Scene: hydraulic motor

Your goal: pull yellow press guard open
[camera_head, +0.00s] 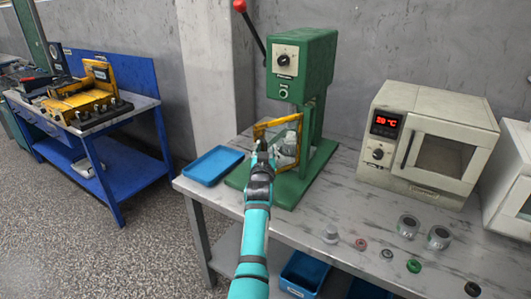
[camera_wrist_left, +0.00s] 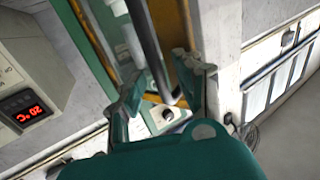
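The yellow press guard (camera_head: 277,123) is a framed clear panel on the front of the green press (camera_head: 303,62). Its panel stands at the press's working space, above the green base. My left gripper (camera_head: 263,149) is at the guard's left edge and hides part of it. In the left wrist view, the two fingers of my left gripper (camera_wrist_left: 166,82) are spread apart. The guard's yellow bar (camera_wrist_left: 187,72) and a dark rod run between or just beyond them; I cannot tell whether they touch. My right gripper is not in view.
A blue tray (camera_head: 212,165) lies left of the press on the grey table. A beige oven (camera_head: 428,140) stands to the right. Several small metal, red and green parts lie near the front edge, including a metal cylinder (camera_head: 408,226). The press's red-knobbed lever (camera_head: 253,30) rises upper left.

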